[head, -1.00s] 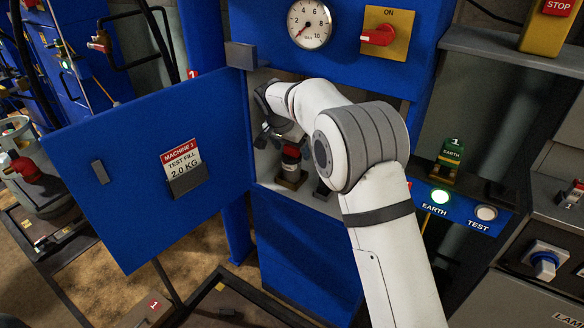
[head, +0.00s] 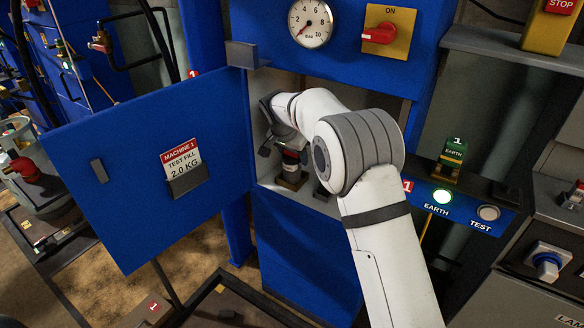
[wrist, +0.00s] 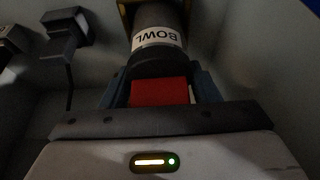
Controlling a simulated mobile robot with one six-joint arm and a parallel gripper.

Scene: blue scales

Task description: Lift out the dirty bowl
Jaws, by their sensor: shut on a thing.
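The bowl (wrist: 160,37) is a dark cylinder with a white band reading BOWL, and a red part shows at its near end, between my fingers, in the wrist view. My gripper (wrist: 160,88) is shut on it, with one blue-grey finger on each side. In the head view the bowl (head: 291,172) is small and dark with a red part, inside the open blue cabinet on a tan block. My gripper (head: 276,146) comes down over its top from the upper left. Whether dirt is on the bowl cannot be seen.
The blue cabinet door (head: 130,190) stands open to the left, with a TEST FILL 2.0 KG card. The cabinet walls are close around my gripper. A dark bracket (wrist: 68,35) is at the left in the wrist view. A gauge (head: 310,23) and a red switch (head: 380,35) are above.

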